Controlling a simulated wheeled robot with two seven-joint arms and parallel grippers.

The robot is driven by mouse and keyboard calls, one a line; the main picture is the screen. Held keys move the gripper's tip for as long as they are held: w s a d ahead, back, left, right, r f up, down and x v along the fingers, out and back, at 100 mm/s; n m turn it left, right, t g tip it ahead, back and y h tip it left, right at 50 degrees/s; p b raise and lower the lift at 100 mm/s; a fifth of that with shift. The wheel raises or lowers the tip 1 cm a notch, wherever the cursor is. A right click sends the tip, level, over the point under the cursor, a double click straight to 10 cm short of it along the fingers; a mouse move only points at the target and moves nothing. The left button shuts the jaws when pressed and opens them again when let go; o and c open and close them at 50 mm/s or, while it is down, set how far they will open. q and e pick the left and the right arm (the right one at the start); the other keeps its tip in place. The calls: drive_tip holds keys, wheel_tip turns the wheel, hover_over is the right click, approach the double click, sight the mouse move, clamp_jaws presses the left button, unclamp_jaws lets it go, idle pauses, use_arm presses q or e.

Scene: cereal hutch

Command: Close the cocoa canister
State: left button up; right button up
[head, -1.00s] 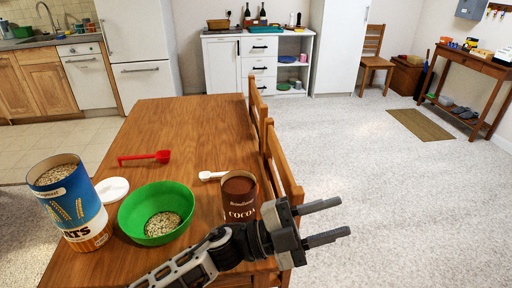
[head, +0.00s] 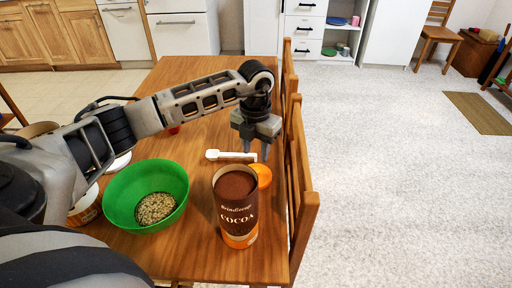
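The brown cocoa canister (head: 236,212) with an orange base stands upright on the table's right side, its top open and cocoa powder visible. An orange lid (head: 262,174) lies just behind it to the right, touching or nearly touching it in the picture. My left gripper (head: 256,153) points down just behind the lid, its fingers apart with nothing seen between them. The fingertips' height above the table is hard to tell. My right gripper is not in view.
A green bowl (head: 118,196) of oats stands left of the canister. A white scoop (head: 228,155) lies behind it. The oats container is mostly hidden by my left arm. Wooden chairs (head: 301,195) line the table's right edge; the far tabletop (head: 195,75) is clear.

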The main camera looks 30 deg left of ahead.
sight(256, 170)
use_arm(q)
drive_tip(key=shift+d+f+b, duration=0.1)
drive_tip(key=shift+f+b, duration=1.3)
drive_tip(key=shift+f, duration=0.8)
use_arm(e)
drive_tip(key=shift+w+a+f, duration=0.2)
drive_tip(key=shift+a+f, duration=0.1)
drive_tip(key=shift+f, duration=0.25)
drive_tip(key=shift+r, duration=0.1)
use_arm(q)
drive_tip(key=shift+f+b, duration=0.1)
drive_tip(key=shift+b, duration=0.2)
